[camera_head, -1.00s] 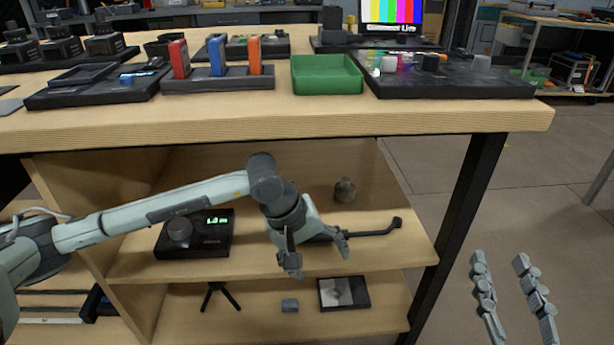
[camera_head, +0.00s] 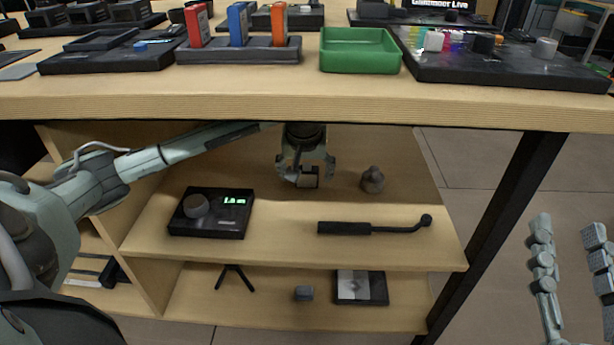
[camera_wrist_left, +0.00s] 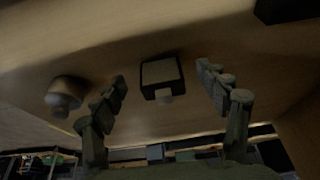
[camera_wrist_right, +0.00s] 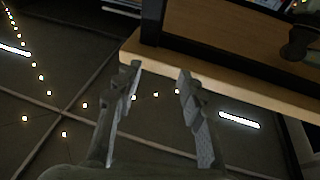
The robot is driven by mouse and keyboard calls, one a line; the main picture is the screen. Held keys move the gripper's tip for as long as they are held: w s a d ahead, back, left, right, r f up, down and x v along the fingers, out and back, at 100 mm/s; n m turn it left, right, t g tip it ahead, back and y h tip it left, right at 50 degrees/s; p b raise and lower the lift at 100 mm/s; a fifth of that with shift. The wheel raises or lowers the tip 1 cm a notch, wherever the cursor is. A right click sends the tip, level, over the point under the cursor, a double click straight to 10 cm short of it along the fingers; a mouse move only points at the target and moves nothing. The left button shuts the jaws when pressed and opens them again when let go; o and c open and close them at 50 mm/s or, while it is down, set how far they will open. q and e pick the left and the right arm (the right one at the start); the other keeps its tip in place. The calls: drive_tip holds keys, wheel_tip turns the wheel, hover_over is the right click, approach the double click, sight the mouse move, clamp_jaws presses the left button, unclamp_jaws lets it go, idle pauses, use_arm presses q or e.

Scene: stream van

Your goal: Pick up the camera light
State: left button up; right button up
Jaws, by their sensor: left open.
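The camera light (camera_wrist_left: 160,72) looks like a small dark block with a pale square face and a small pale knob. In the left wrist view it lies between the spread fingers of my left gripper (camera_wrist_left: 162,84), with gaps at both sides. In the head view, my left gripper (camera_head: 306,174) points down over the upper shelf, under the tabletop. The light (camera_head: 309,177) shows there as a small dark shape, partly hidden by the fingers. My right gripper (camera_head: 570,245) is open and empty beyond the table's right end; it also shows in the right wrist view (camera_wrist_right: 159,78).
On the same shelf (camera_head: 275,250) are a round grey object (camera_head: 372,180), a black handle with a bent arm (camera_head: 370,228) and a black box with a green display (camera_head: 210,212). The tabletop (camera_head: 300,95) hangs above my left gripper. A black leg (camera_head: 495,230) stands right.

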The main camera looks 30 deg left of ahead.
sight(307, 166)
use_arm(q)
drive_tip(key=shift+w+a, duration=0.35)
drive_tip(key=shift+w, duration=0.3)
drive_tip(key=shift+w+a, duration=0.35)
drive_tip(key=shift+w, duration=0.25)
drive_tip(key=x, duration=0.2)
drive_tip(key=shift+f+b, duration=0.3)
drive_tip(key=shift+f, duration=0.05)
drive_tip(key=shift+w+a+f, duration=0.1)
drive_tip(key=shift+w+f, duration=0.05)
use_arm(e)
drive_tip(key=shift+s+d+r+t, duration=0.1)
drive_tip(key=shift+s+r+t, duration=0.1)
drive_tip(key=shift+r+t, duration=0.5)
use_arm(q)
drive_tip(key=shift+c, duration=0.2)
use_arm(e)
drive_tip(key=shift+r, duration=0.1)
use_arm(q)
drive_tip(key=c, duration=1.3)
